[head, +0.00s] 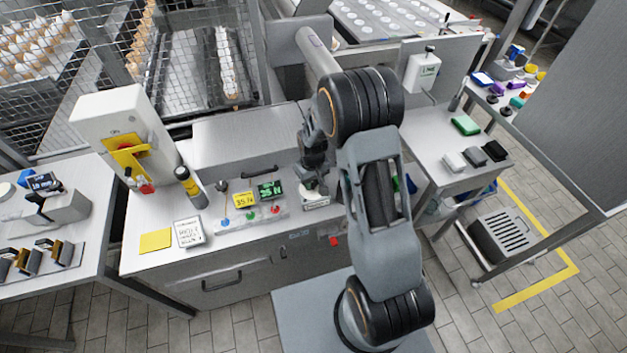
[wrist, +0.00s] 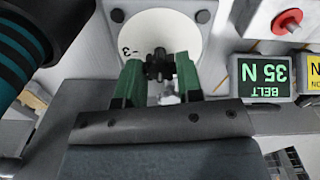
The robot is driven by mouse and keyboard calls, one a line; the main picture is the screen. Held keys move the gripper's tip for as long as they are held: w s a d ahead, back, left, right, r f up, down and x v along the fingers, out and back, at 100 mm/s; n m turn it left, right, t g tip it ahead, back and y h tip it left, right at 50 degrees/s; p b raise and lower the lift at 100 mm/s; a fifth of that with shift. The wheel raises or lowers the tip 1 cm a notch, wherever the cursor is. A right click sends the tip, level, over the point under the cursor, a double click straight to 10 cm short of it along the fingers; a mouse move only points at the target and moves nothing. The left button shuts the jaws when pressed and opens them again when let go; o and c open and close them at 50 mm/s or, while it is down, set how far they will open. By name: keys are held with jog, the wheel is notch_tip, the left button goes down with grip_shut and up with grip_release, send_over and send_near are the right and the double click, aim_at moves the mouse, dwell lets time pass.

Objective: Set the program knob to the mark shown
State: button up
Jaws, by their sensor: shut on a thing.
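The program knob (wrist: 159,66) is dark and sits in the middle of a pale round dial (wrist: 190,28). One mark on the dial's left side reads like "-3" upside down; other marks are hidden or out of view. My gripper (wrist: 160,76) has green fingers on both sides of the knob and is shut on it. In the head view my gripper (head: 314,180) is down at the bench top, beside the green display, and my arm hides much of the knob.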

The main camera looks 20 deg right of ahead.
jog(key=shift+d, duration=0.1)
jog(key=shift+c, duration=0.2)
jog(key=shift+m, duration=0.3)
jog(key=m+b, duration=0.2)
jog(key=shift+f+m, duration=0.15)
jog(key=shift+m, duration=0.25)
jog(key=m+b, duration=0.2)
jog(key=m, duration=0.3)
jog(key=m+b, duration=0.2)
jog(key=m, duration=0.3)
jog(key=m+b, duration=0.1)
jog(key=m, duration=0.3)
jog(key=shift+m, duration=0.4)
jog(key=o, duration=0.9)
jog(key=shift+r, duration=0.25)
